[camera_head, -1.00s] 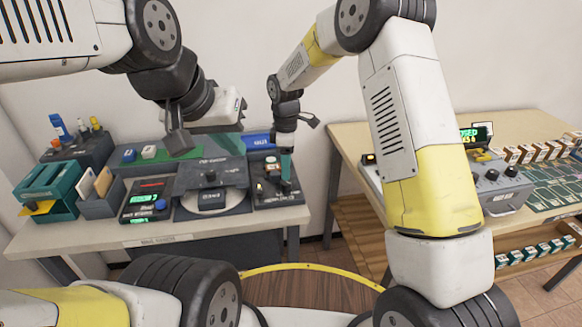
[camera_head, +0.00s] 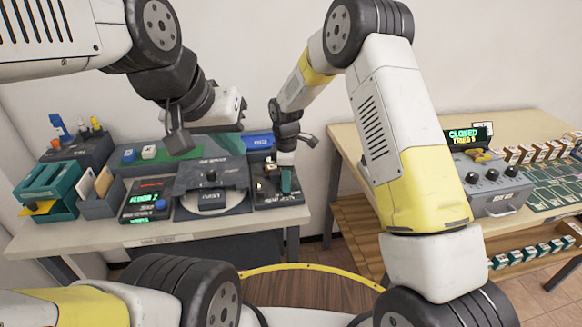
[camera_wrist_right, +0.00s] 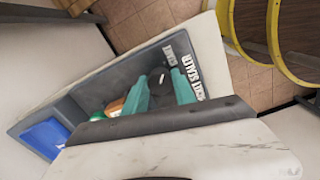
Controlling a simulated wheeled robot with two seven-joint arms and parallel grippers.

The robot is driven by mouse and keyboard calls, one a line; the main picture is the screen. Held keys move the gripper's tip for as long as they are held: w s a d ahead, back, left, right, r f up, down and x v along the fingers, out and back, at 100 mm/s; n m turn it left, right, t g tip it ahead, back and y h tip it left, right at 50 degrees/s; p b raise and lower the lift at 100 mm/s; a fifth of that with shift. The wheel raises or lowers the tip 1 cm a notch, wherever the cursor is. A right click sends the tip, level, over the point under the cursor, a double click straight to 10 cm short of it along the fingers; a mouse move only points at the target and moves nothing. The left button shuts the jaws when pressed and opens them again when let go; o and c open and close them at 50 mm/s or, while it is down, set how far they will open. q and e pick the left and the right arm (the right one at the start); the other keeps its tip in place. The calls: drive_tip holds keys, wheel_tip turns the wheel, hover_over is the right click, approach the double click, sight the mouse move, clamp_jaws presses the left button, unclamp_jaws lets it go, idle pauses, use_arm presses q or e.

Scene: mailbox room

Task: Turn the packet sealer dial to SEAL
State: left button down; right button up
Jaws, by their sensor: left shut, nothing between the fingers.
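The sealer with the dial (camera_wrist_right: 160,78) is a grey unit (camera_head: 275,196) at the right end of the left table. My right gripper (camera_head: 287,180) points down over this unit. In the right wrist view its two teal fingers (camera_wrist_right: 161,88) stand apart, one on each side of the dial; contact cannot be told. My left gripper (camera_head: 180,143) is shut and empty, raised above the left table.
A disc device (camera_head: 212,195) and a small display box (camera_head: 146,203) stand left of the unit. A second table on the right holds a grey dial box (camera_head: 490,185) and a lit sign (camera_head: 467,135).

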drive_tip(key=shift+m, duration=0.4)
clamp_jaws()
drive_tip(key=m, duration=0.4)
drive_tip(key=shift+m, duration=0.3)
drive_tip(key=m, duration=0.4)
drive_tip(key=shift+m, duration=0.3)
drive_tip(key=m, duration=0.5)
drive_tip(key=shift+a, duration=0.1)
drive_tip(key=shift+m, duration=2.4)
drive_tip(key=o, duration=1.2)
unclamp_jaws()
drive_tip(key=shift+c, duration=0.2)
